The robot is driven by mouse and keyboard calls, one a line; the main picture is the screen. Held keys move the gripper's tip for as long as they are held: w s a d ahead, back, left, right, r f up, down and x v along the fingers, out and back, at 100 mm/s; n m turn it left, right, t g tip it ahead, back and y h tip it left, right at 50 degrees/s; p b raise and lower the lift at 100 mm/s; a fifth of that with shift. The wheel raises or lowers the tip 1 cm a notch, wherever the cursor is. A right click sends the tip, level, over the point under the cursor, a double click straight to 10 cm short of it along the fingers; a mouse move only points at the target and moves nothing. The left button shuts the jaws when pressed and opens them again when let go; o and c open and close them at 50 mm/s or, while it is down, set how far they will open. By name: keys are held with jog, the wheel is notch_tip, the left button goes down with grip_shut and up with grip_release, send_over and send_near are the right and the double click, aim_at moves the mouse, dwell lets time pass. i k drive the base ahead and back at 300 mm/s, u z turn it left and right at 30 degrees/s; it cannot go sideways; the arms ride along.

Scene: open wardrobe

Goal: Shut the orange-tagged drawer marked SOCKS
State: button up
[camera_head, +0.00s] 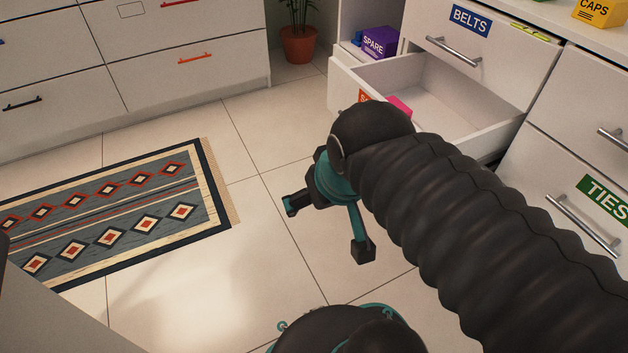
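A white drawer (345,82) stands pulled out below the BELTS drawer. An orange tag (364,96) shows on its front, but my arm hides most of the lettering and most of the front, including any handle. A pink item (399,107) lies inside the drawer, partly hidden by my arm. My gripper (327,228) is in front of the drawer, to the lower left of it in the picture, over the tiled floor. Its two dark-tipped fingers are spread apart with nothing between them. I see no contact with the drawer.
A purple SPARE box (379,42) sits in the compartment behind the open drawer. A patterned rug (120,210) lies at left. The tiles between are clear.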

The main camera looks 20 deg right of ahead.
aim_at(445, 101)
jog(key=u, duration=1.2)
jog(key=k, duration=0.7)
jog(key=z, duration=0.7)
jog(key=i, duration=0.45)
jog(key=u, duration=0.1)
